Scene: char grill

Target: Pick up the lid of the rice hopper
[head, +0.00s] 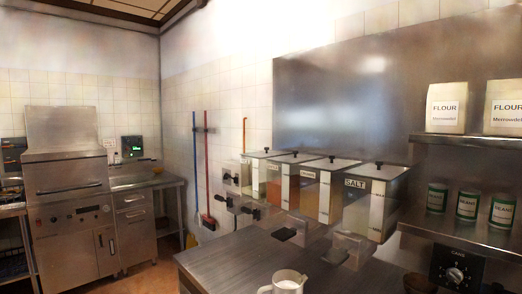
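A row of several clear-walled hoppers with flat grey lids and small black knobs hangs on the steel back panel. The nearest one, the salt hopper (363,210), has a readable SALT label. The labels on the others are too small or turned away to read, so I cannot tell which is the rice hopper. The lids, such as the far-left lid (257,154), the second lid (286,159), the third lid (320,165) and the salt lid (388,172), all appear seated on their hoppers. Neither of my grippers is in view.
A steel counter (225,262) runs below the hoppers, with a white jug (288,281) at its front edge. Shelves at right hold flour bags (446,108) and cans (467,205). A steel oven unit (70,205) stands at left. Open floor (150,277) lies between.

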